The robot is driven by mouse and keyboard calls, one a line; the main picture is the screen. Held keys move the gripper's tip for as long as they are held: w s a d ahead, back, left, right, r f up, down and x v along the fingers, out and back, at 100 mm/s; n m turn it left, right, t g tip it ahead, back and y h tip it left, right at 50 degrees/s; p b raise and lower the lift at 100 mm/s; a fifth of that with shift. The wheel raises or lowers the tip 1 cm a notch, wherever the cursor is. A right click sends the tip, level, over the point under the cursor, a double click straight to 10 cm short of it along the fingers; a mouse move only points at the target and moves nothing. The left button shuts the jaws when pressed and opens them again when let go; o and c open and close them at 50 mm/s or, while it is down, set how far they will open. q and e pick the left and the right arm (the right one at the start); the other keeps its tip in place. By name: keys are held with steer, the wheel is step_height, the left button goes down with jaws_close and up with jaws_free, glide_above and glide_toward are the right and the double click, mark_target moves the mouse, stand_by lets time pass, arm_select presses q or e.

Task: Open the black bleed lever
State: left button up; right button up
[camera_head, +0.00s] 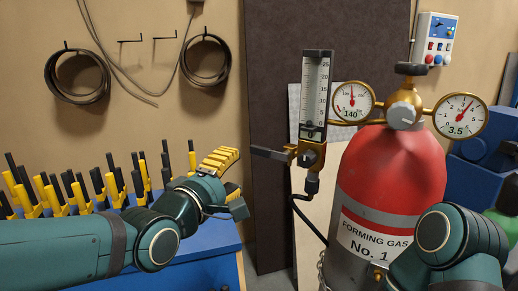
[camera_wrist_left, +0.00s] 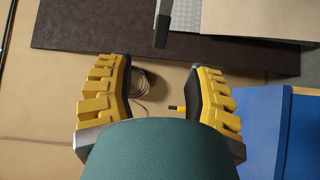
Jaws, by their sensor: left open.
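The black bleed lever (camera_head: 270,152) sticks out level to the left from a brass valve block (camera_head: 307,154) under the flow tube (camera_head: 315,88). My left gripper (camera_head: 236,164) is just left of the lever's free end, apart from it, with yellow ribbed fingers. In the left wrist view the fingers of the left gripper (camera_wrist_left: 160,72) are spread wide with nothing between them. A dark bar that looks like the lever (camera_wrist_left: 162,26) shows beyond the fingertips there. My right gripper is not in view; only part of my right arm shows.
A red and grey forming gas cylinder (camera_head: 390,180) with two round gauges stands right of the valve. A blue bench (camera_head: 190,258) with several yellow and black tools is at lower left. Coils (camera_head: 76,76) hang on the wall. A hose (camera_head: 308,222) runs below the valve.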

mark_target(258, 152)
arm_select(q)
steer(key=p+x, duration=0.1)
steer(key=x, duration=1.1)
steer(key=shift+w+f, duration=0.1)
steer(key=shift+w, duration=0.1)
steer(key=shift+s+a, duration=0.1)
jaws_close()
